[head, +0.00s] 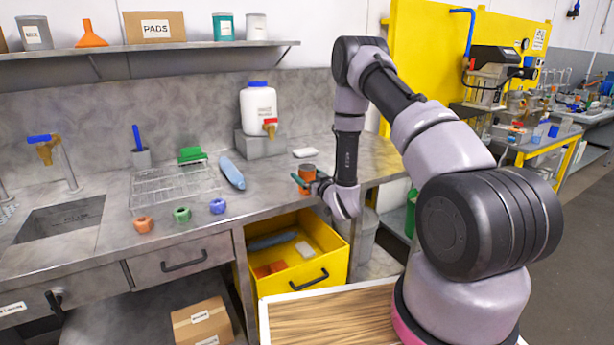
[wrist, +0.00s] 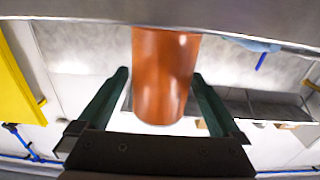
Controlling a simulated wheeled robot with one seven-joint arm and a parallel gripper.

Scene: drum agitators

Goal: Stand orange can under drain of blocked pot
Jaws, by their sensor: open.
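The orange can (head: 307,172) stands upright on the grey bench near its front right edge. In the wrist view the can (wrist: 163,75) sits between the two green fingers. My gripper (head: 309,181) is open, with its fingers on either side of the can; the wrist view shows the gripper (wrist: 160,76) with a gap beside each finger. I cannot tell which vessel is the blocked pot, and no drain is clearly seen. A pot-like container (head: 488,84) stands on a machine at the right, partly too small to make out.
A white jug (head: 258,104) with a red-topped tap stands on a grey block behind the can. A blue object (head: 231,172) and a wire rack (head: 176,186) lie to the left. Below, a yellow drawer (head: 325,248) is open. A yellow panel (head: 430,55) is at the right.

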